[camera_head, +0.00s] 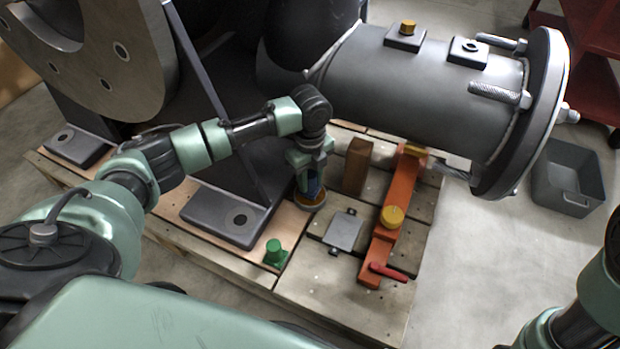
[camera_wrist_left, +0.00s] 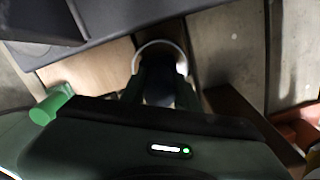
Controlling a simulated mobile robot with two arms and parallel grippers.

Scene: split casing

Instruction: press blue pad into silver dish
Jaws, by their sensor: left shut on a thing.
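My left gripper (camera_head: 312,182) points down over the wooden deck in the head view, shut on the blue pad (camera_head: 314,187). Only a narrow strip of blue shows between the fingers. The silver dish (camera_head: 311,207) is directly below the fingertips, with an amber-brown tone inside its rim. In the left wrist view, the dish's pale curved rim (camera_wrist_left: 160,43) arcs around the far side of my dark fingers (camera_wrist_left: 160,85). The fingers hide most of the dish's inside. I cannot tell whether the pad touches the dish. My right gripper is out of the head view; only arm parts show at lower right.
A brown block (camera_head: 356,166) stands close right of the gripper. A grey plate (camera_head: 343,231), an orange bar (camera_head: 391,220) with yellow knob and red handle, and a green knob (camera_head: 274,252) are nearby. A grey bracket (camera_head: 226,214) is at left; a large cylinder (camera_head: 420,85) overhangs behind.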

